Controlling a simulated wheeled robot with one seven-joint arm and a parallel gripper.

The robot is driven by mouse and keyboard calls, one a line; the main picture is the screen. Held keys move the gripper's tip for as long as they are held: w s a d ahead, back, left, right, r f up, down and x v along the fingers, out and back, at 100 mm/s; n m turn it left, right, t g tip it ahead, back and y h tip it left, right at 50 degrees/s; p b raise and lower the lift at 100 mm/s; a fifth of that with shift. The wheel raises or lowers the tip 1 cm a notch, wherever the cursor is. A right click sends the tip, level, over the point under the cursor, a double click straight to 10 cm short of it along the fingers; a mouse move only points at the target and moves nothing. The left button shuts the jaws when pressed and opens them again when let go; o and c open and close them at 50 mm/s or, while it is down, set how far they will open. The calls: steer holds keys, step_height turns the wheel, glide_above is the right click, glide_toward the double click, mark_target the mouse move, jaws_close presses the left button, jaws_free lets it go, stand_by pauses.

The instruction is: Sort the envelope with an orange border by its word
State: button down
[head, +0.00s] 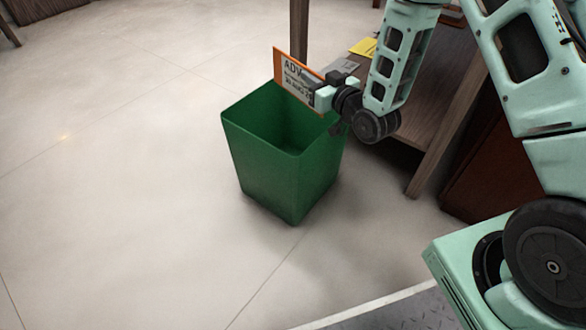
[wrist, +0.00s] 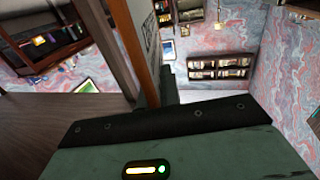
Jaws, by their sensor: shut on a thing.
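The envelope (head: 293,75) has an orange border and a white face with dark print; its top word begins "ADV" and the rest is hidden by my gripper. My gripper (head: 322,96) is shut on the right part of the envelope and holds it upright above the back of the green bin (head: 285,170). In the wrist view the envelope (wrist: 146,50) shows edge-on, with its orange border running up from my gripper (wrist: 158,97). The bin is open at the top, and its inside looks empty where I can see it.
The wooden desk (head: 430,140) stands right behind the bin, partly hidden by my arm. A yellow item (head: 364,47) and a grey item (head: 345,66) lie on it. The pale tiled floor (head: 110,190) is clear to the left.

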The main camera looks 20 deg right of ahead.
step_height(320, 180, down, 8)
steer(key=b, duration=0.5)
steer(key=shift+a+r, duration=0.15)
steer(key=shift+a, duration=0.05)
steer(key=c, duration=1.5)
jaws_free()
steer(key=shift+s, duration=0.1)
steer(key=shift+p+v, duration=3.8)
steer(key=shift+v, duration=4.8)
steer(key=shift+d, duration=0.2)
steer(key=shift+r, duration=0.1)
